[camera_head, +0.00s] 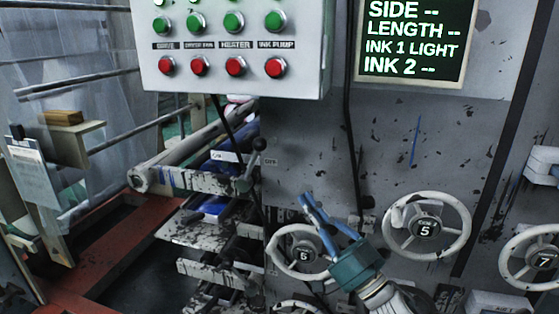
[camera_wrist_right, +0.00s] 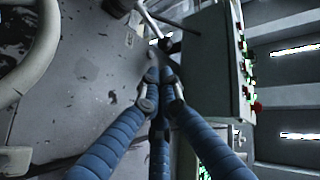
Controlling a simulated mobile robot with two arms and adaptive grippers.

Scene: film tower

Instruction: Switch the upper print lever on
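A lever with a black ball knob (camera_head: 259,145) stands at the left edge of the grey machine panel, its rod slanting down and left from the knob. I take this for the upper print lever; its on or off position cannot be told. My right gripper (camera_head: 308,199) points up and left in front of the panel, below and right of that knob and apart from it. Its blue fingers come together at the tips and hold nothing visible. In the right wrist view my right gripper (camera_wrist_right: 158,76) shows its segmented fingers converging, with a blurred rod-like part beyond them. My left gripper is not in view.
A control box with green and red buttons (camera_head: 235,66) hangs above the lever. White handwheels (camera_head: 388,243) stick out from the panel at lower right. A display (camera_head: 415,40) is at upper right. Rollers and a red frame (camera_head: 85,258) lie left of the panel.

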